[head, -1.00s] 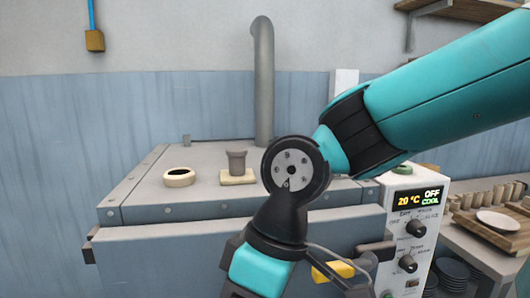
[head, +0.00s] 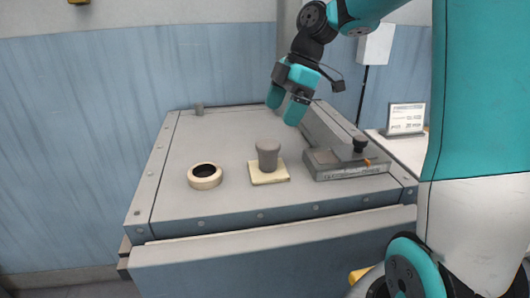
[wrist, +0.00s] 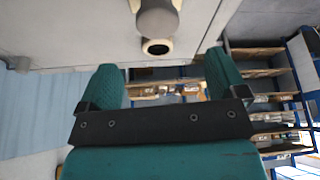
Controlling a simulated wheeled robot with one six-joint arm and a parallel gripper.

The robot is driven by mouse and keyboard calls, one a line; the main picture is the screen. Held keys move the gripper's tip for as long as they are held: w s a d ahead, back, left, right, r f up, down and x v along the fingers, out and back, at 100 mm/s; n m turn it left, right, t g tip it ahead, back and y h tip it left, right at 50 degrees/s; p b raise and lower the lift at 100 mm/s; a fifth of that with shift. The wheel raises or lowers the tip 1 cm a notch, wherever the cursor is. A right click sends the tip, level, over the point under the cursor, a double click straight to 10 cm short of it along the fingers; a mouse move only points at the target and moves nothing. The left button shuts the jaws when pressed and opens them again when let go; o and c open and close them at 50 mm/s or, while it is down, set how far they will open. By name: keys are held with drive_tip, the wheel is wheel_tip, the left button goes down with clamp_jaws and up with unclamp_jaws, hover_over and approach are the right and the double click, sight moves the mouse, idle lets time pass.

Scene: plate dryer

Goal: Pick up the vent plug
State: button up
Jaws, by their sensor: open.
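The vent plug (head: 267,155) looks like a grey, flared cylinder. It stands upright on a square cream pad (head: 270,178) on top of the dryer (head: 225,135). My gripper (head: 284,105) is open and empty, above the dryer top, higher than the plug and apart from it. In the wrist view the plug (wrist: 157,20) shows at the top edge, partly cut off, beyond the open fingers (wrist: 163,78). A cream ring with a dark opening (head: 205,176) lies left of the plug, and it also shows in the wrist view (wrist: 157,47).
A grey block device with a black knob (head: 346,163) sits right of the plug on the dryer top. A grey duct (head: 283,45) rises behind. A small sign (head: 406,118) stands on a side table.

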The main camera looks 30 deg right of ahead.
sight(269, 142)
drive_tip(key=p+x, duration=0.1)
drive_tip(key=x, duration=0.5)
drive_tip(key=shift+f, duration=0.15)
drive_tip(key=shift+d+p+x, duration=0.1)
drive_tip(key=shift+p+x, duration=0.55)
drive_tip(key=shift+x, duration=0.65)
drive_tip(key=shift+d+p+x, duration=0.15)
drive_tip(key=shift+p+x, duration=0.45)
drive_tip(key=shift+x, duration=0.7)
drive_tip(key=shift+w, duration=0.1)
drive_tip(key=c, duration=1.1)
